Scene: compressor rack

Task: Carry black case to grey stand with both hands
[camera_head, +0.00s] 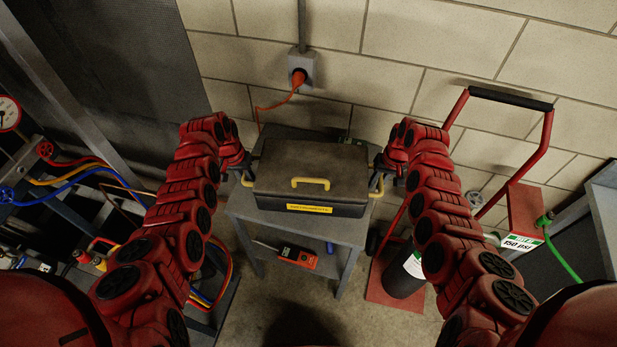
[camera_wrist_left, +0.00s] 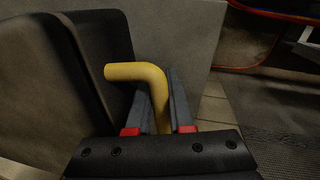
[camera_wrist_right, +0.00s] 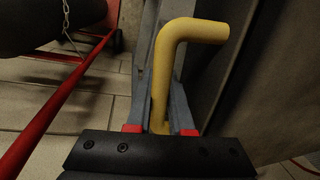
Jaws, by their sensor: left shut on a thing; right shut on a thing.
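The black case (camera_head: 312,172) has a yellow handle on its lid, a yellow label on its front and a yellow side handle at each end. It is at the top of the grey stand (camera_head: 300,228); whether it rests on it or is just above, I cannot tell. My left gripper (camera_head: 245,176) is shut on the left side handle (camera_wrist_left: 150,78), with a finger on each side of the bar. My right gripper (camera_head: 379,178) is shut on the right side handle (camera_wrist_right: 178,50) in the same way. The case looks about level.
A red hand truck (camera_head: 547,150) with a dark cylinder (camera_head: 404,275) stands right of the stand. A red device (camera_head: 298,257) lies on the stand's lower shelf. A wall outlet (camera_head: 300,70) with an orange plug is behind. Hoses and a rack (camera_head: 75,185) are at left.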

